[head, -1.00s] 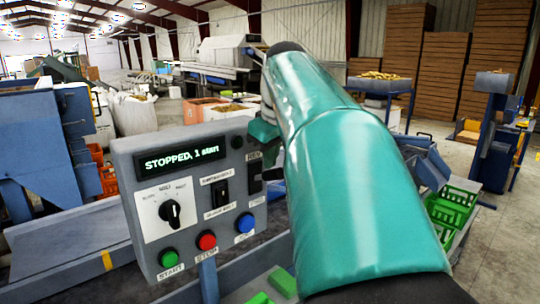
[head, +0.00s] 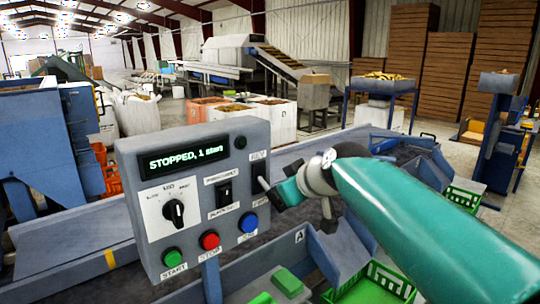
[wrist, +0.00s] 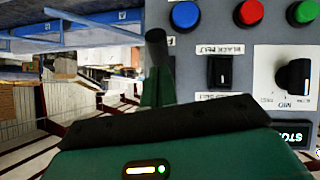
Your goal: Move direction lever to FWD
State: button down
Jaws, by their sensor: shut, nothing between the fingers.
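The grey control panel (head: 150,225) stands at centre left in the head view. Its direction lever (head: 263,183) is on the right part of the face, between an upper REV label (head: 258,156) and a lower label partly hidden by my gripper. My gripper (head: 276,191) is shut and empty, its tip close beside the lever from the right. I cannot tell whether they touch or which position the lever is in. The wrist view shows the panel (wrist: 235,70) upside down, with a dark upright end by its edge above my gripper's green body.
The panel also has a STOPPED display (head: 185,160), a dial (head: 173,212), a black belt switch (head: 223,194), and green (head: 172,257), red (head: 209,240) and blue (head: 248,222) buttons. A conveyor trough runs behind. Green crates (head: 375,285) stand at lower right.

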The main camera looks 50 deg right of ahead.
jog(key=shift+s+f, duration=0.2)
jog(key=shift+f, duration=0.75)
